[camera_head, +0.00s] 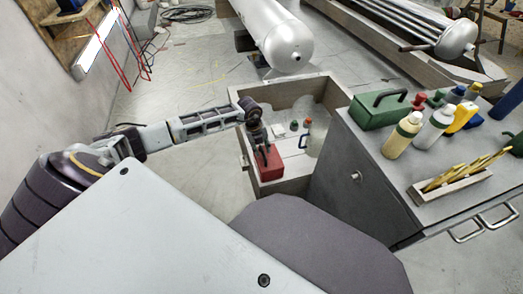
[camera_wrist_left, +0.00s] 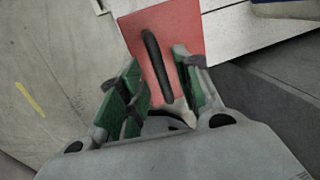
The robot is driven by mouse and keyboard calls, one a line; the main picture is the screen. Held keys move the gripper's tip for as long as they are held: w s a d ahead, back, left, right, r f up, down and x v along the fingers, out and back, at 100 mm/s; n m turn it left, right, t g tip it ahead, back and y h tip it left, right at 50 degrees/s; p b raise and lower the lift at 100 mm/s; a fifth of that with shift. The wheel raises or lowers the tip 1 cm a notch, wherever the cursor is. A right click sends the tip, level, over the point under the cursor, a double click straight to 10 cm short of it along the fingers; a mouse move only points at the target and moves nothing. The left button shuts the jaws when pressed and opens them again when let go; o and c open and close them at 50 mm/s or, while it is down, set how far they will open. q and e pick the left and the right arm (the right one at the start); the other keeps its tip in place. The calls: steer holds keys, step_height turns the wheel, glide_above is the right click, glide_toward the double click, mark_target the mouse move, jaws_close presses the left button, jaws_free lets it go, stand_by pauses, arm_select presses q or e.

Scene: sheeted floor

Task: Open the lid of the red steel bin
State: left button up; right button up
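The red steel bin (camera_head: 271,172) is a small red box inside an open, light-walled crate in the middle of the head view. In the left wrist view its flat red top (camera_wrist_left: 183,30) carries a black curved handle (camera_wrist_left: 156,62), and the lid looks shut. My left gripper (camera_head: 263,155) points down over the bin. In the left wrist view its green-padded fingers (camera_wrist_left: 155,90) are apart, with the handle between or just beyond their tips. I cannot tell whether they touch it. My right gripper is in neither view.
The crate (camera_head: 243,172) also holds a white bottle (camera_head: 315,140) and small items. A grey cabinet (camera_head: 345,185) stands right of it, with a green toolbox (camera_head: 378,109), bottles and a brush tray (camera_head: 450,188) on top. A silver tank (camera_head: 285,40) lies behind.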

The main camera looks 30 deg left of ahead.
arm_select(q)
steer(key=shift+f, duration=0.4)
steer(key=shift+c, duration=0.4)
jaws_close()
